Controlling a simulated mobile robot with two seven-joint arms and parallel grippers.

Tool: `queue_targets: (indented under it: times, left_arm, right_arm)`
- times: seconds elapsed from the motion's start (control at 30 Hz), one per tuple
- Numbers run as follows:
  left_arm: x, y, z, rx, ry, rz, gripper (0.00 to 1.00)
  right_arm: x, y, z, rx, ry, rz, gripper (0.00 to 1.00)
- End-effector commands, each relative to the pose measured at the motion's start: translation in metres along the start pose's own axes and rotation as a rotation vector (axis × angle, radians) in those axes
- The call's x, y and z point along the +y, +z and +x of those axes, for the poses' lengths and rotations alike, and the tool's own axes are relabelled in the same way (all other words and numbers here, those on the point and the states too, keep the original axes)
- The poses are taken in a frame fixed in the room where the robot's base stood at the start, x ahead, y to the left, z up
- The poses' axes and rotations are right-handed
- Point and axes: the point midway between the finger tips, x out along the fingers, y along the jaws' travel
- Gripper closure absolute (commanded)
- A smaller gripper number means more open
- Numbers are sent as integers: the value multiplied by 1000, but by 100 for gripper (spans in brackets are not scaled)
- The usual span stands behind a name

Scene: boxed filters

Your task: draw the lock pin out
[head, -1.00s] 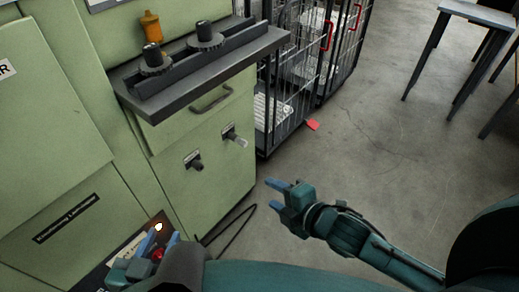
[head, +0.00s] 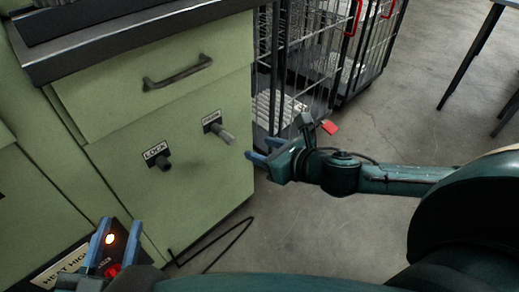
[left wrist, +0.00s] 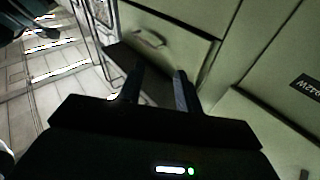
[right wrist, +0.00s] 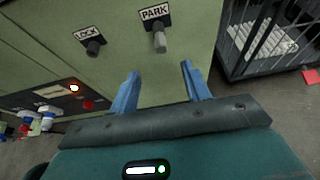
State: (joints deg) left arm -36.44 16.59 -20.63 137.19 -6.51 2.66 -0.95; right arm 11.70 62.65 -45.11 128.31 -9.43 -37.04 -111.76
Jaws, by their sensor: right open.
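My left gripper (head: 116,240) is open and empty, low at the left near a panel with a lit lamp.
A drawer with a dark handle (head: 178,74) is above the pins, under a dark ledge (head: 130,35). The panel has a glowing lamp (right wrist: 74,88) and a red button (right wrist: 88,105). Wire cages (head: 315,50) stand right of the cabinet. A black cable (head: 215,255) lies on the floor.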

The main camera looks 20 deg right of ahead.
Motion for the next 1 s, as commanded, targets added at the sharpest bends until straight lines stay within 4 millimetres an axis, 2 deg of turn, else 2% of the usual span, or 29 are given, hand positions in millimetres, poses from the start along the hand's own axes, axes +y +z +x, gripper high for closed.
queue_targets:
  times: [0.17,0.27,0.7,0.83,1.0]
  left_arm:
    - [1,0,0,9,2,-5,65]
    - [1,1,0,15,4,-14,65]
    - [6,4,2,58,22,-81,65]
    - [2,-6,7,117,27,-49,65]
    - [0,-12,10,149,28,-27,65]
  right_arm:
    - [-1,-1,10,-3,-3,-16,53]
    - [-1,-1,25,-4,-2,-14,53]
    - [0,-2,108,-2,-1,-13,53]
    - [-1,-2,122,-1,-1,-13,53]
    - [-1,-1,131,0,-1,-13,53]
